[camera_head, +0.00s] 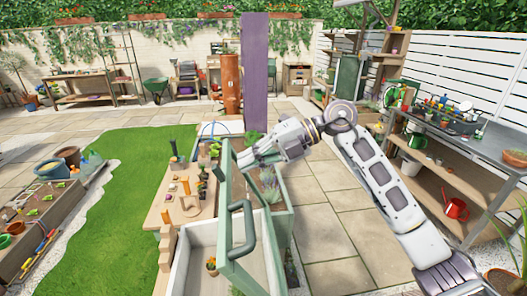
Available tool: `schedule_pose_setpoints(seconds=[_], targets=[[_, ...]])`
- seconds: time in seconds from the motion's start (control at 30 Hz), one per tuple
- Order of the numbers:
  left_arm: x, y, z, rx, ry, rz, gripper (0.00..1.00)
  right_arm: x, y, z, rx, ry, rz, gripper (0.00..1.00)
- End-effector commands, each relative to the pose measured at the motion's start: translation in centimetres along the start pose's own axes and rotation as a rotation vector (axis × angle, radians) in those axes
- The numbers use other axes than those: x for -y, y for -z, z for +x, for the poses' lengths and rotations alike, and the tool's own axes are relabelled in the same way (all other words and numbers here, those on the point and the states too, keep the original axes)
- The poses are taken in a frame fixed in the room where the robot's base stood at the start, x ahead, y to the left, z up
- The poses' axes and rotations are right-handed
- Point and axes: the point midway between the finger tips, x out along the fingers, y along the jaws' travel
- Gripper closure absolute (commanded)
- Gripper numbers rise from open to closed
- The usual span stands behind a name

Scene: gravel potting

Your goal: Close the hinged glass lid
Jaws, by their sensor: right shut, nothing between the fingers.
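The hinged lid is a green frame (226,176) with clear glass and a dark green bar handle (246,232). It stands raised and steeply tilted, above a pale, open-topped box (190,262) at the bottom centre. My right arm comes in from the right, and my right gripper (243,160) is at the far upper part of the lid frame. Its fingers are shut and empty. I cannot tell whether they touch the frame. My left gripper is not in view.
A small potted plant (212,265) sits in the box. A wooden table (176,214) with pots and tools stands left of the lid. A workbench (465,150) stands farther right. Paving between them is open.

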Motion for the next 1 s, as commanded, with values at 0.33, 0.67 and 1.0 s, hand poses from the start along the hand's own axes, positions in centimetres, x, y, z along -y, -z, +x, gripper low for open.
schedule_pose_setpoints(seconds=[0.33, 0.67, 1.0], targets=[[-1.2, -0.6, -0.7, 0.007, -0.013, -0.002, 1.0, -0.1, 0.0, 3.8, 0.0, -0.001, 0.0, 1.0], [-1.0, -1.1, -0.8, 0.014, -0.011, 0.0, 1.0, 0.0, 0.0, 4.6, 0.001, 0.0, -0.001, 1.0], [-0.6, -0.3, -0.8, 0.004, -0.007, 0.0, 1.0, 0.0, 0.0, 4.6, 0.001, 0.004, -0.001, 1.0]])
